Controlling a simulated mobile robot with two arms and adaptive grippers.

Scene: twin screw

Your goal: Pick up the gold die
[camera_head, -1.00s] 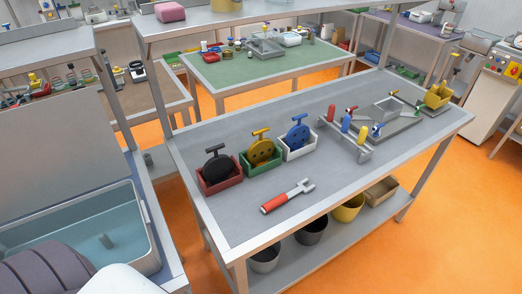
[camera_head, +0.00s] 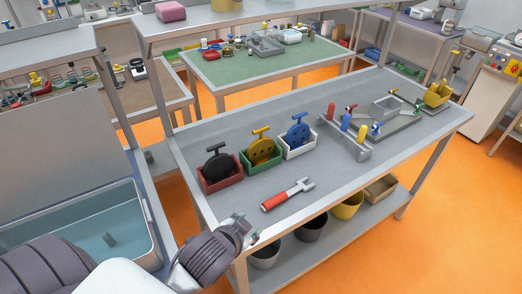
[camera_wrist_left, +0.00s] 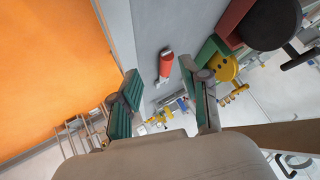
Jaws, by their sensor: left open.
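The gold die (camera_head: 261,150) is a round gold disc with holes and a T-shaped handle on top. It stands upright in a green box (camera_head: 263,168) on the grey workbench, between a black die and a blue die. It also shows in the left wrist view (camera_wrist_left: 224,68), to the right of the fingers. My left gripper (camera_head: 248,231) is at the bench's front left edge, apart from the die. Its fingers are open and empty in the left wrist view (camera_wrist_left: 158,86). My right gripper is not in view.
The black die (camera_head: 218,170) sits in a red box and the blue die (camera_head: 298,132) in a white box. A red-handled tool (camera_head: 286,195) lies in front of the boxes. A grey rack with coloured handles (camera_head: 343,140) stands to the right. Buckets (camera_head: 310,229) are on the lower shelf.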

